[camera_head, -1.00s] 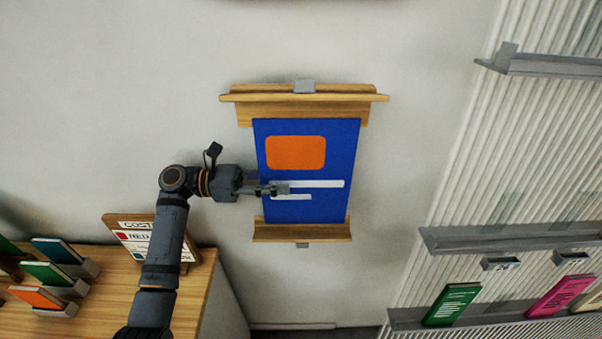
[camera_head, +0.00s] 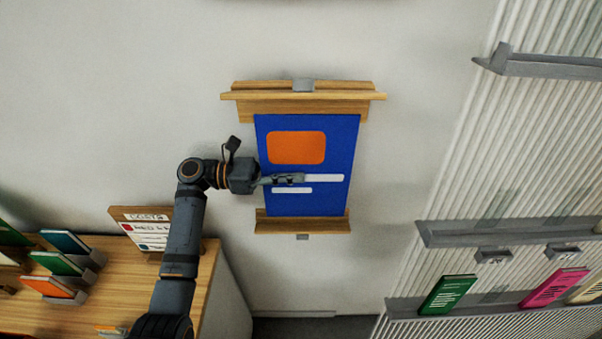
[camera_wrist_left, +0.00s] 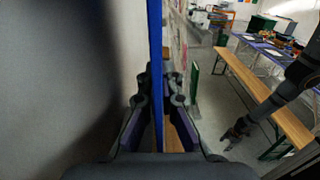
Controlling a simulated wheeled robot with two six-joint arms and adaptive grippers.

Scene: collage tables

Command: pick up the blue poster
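The blue poster (camera_head: 335,150), with an orange block and white bars, stands upright in a wooden wall holder between a top board (camera_head: 350,97) and a lower ledge (camera_head: 285,226). My left gripper (camera_head: 297,178) reaches in from the left at the poster's lower half. In the left wrist view the poster (camera_wrist_left: 155,35) shows edge-on, passing between the fingertips of my left gripper (camera_wrist_left: 156,78). The fingers look closed on it from both sides. A dark arm with a gripper (camera_wrist_left: 237,130) shows at the right of the left wrist view, apart from the poster; its finger opening is unclear.
A wooden table (camera_head: 218,275) at lower left holds a small sign (camera_head: 145,228) and several coloured cards in stands. Grey wall shelves (camera_head: 500,235) at right carry a green card (camera_head: 447,294) and a pink card (camera_head: 553,288). The wall around the holder is bare.

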